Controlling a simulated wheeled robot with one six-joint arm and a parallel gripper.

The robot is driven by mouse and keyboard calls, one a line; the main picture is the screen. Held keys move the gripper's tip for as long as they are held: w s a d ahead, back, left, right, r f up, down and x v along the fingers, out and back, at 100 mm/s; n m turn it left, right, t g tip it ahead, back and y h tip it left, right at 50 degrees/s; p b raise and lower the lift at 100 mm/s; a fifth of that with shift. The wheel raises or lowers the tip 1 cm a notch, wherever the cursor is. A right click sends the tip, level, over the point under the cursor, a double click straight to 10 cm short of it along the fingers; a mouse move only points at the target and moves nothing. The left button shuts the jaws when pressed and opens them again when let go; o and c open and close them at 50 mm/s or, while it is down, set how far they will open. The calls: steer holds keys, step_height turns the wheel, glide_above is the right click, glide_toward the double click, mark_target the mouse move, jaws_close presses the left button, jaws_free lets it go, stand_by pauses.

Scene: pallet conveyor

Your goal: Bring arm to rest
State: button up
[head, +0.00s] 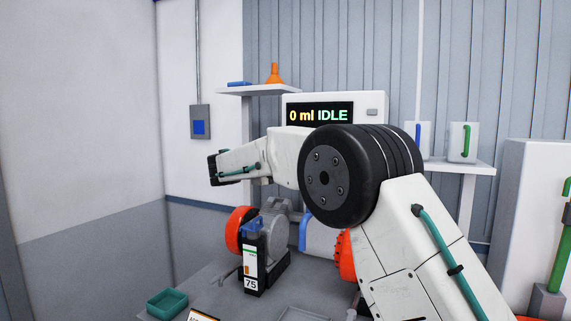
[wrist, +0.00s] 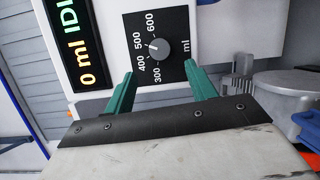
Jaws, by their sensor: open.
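My gripper (wrist: 159,69) shows in the wrist view as two green fingers, spread apart with nothing between them. Its fingers point at a black dial panel with a grey knob (wrist: 159,50), marked from 300 to 600 ml. The knob's pointer is near 500 to 400. I cannot tell how far the fingertips are from the panel. In the head view my arm (head: 350,180) is raised and bent in front of the white dispenser. The dispenser's display (head: 320,115) reads "0 ml IDLE". My fingers are not visible in the head view.
A shelf (head: 250,90) with an orange funnel (head: 274,75) is behind my arm. White jugs (head: 462,142) stand on a right shelf. Below are an item labelled 75 (head: 252,262), an orange round part (head: 238,228) and a green tray (head: 166,303). The left wall side is clear.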

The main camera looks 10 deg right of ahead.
steer(key=s+d+f+m+g+y, duration=0.15)
steer(key=s+d, duration=0.35)
steer(key=s, duration=0.5)
steer(key=s+d+f+m+g+y, duration=0.1)
steer(key=s+d+g+y, duration=0.3)
steer(key=s, duration=0.5)
steer(key=s+d+f+m+g+y, duration=0.1)
steer(key=s+d+m, duration=0.1)
steer(key=s+d, duration=0.6)
steer(key=s+a+f+m+y, duration=0.1)
steer(key=s+f, duration=0.3)
steer(key=s, duration=0.6)
steer(key=s+a+f+m+g+y, duration=0.1)
steer(key=s+a+f+y, duration=0.2)
steer(key=s, duration=0.8)
steer(key=s+a+f+m+g+y, duration=0.1)
steer(key=s+a+f+y, duration=0.1)
steer(key=s+f+y, duration=0.2)
steer(key=s+f, duration=0.3)
steer(key=s, duration=0.3)
steer(key=shift+s+a+f+m, duration=0.2)
steer(key=shift+a+f+m, duration=0.05)
steer(key=shift+a+m, duration=0.15)
